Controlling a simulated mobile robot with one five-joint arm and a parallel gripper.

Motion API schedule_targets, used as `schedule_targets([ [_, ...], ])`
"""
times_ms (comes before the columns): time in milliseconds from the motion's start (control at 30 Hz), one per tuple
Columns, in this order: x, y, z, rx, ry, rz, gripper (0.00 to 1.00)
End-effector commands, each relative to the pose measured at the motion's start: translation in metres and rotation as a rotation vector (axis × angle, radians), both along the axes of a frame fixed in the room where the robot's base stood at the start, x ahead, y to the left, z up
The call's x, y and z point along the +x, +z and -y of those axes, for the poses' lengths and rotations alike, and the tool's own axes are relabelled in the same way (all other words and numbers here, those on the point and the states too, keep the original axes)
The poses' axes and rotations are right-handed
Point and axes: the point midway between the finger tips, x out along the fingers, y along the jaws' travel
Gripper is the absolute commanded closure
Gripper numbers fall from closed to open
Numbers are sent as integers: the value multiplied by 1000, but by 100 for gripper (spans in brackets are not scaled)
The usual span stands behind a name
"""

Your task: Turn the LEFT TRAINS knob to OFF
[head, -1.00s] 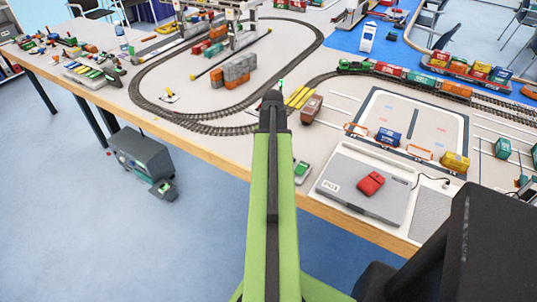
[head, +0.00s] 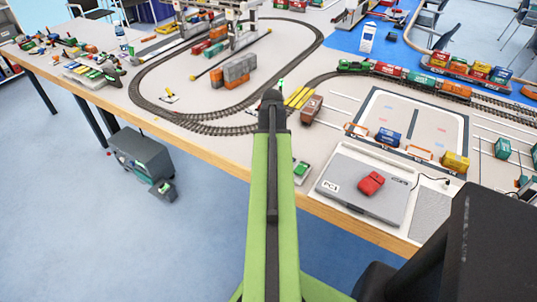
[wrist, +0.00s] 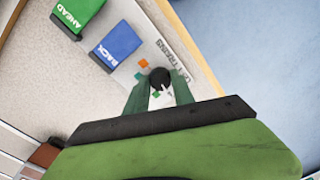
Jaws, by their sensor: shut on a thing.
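The dark round knob (wrist: 160,77) stands on a pale panel in the wrist view, beside printed lettering that reads as LEFT TRAINS (wrist: 174,57). My gripper (wrist: 159,82) has its two green fingers on either side of the knob and is shut on it. Small orange and green marks show on the panel around the knob. A small white mark shows at the knob's lower edge, but I cannot tell which setting it points to. In the head view my arm hides the knob and the gripper.
A blue BACK block (wrist: 115,46) and a green AHEAD block (wrist: 77,12) are beside the knob. The table's wooden edge (wrist: 190,40) runs close by, with blue floor beyond. In the head view, an oval track (head: 150,106) and a brown wagon (head: 311,108) are near my arm.

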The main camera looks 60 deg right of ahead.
Motion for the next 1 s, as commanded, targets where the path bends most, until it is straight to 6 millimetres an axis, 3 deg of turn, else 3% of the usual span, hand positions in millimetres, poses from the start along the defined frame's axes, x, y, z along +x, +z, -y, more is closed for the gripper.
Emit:
schedule_targets([
  [67, 0, 0, 0, 1, 0, -2, 100],
  [100, 0, 0, 0, 1, 0, -2, 69],
  [267, 0, 0, 0, 0, -1, -1, 49],
  [667, 0, 6, 0, 0, -1, 0, 49],
  [867, 0, 34, 1, 0, -1, 0, 49],
  [1000, -1, 64, 2, 0, 0, -1, 49],
])
